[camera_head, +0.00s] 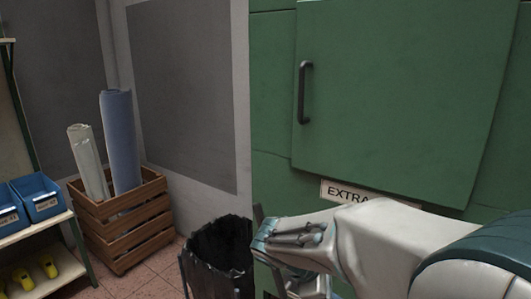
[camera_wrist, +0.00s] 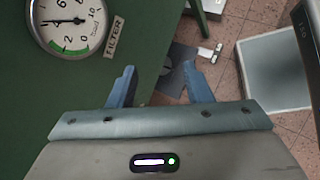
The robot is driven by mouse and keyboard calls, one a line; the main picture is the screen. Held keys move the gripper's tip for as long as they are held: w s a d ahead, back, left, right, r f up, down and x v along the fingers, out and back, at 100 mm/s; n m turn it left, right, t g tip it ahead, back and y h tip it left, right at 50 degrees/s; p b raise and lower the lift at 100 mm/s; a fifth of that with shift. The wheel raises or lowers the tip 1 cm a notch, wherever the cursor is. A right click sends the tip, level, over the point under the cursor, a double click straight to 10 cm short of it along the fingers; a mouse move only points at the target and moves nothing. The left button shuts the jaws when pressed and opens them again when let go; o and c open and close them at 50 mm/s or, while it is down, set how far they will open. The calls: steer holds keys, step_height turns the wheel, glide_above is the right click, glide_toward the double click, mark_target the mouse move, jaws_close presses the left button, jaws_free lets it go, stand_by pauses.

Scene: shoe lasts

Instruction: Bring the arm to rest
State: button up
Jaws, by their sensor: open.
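My gripper (camera_wrist: 160,86) shows in the wrist view with its two blue-grey fingers spread apart and nothing between them. In the head view my arm reaches in from the right edge, in front of the green cabinet (camera_head: 400,80). Its far end is low in the picture, near the black bin (camera_head: 217,258), and the fingers are hard to make out there.
A wooden crate (camera_head: 123,222) with rolls stands on the left, beside a shelf with blue bins (camera_head: 40,197) and yellow shoe lasts (camera_head: 47,266). The wrist view shows a round gauge (camera_wrist: 68,22), tiled floor and a pale-topped box (camera_wrist: 270,72).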

steer(key=s+r+m+y+p, duration=0.2)
steer(key=s+m+y, duration=0.5)
steer(key=s+m, duration=0.5)
steer(key=shift+d+m+y, duration=0.25)
steer(key=shift+m+y, duration=0.15)
steer(key=shift+m, duration=1.3)
steer(key=shift+r, duration=0.1)
steer(key=shift+c, duration=0.3)
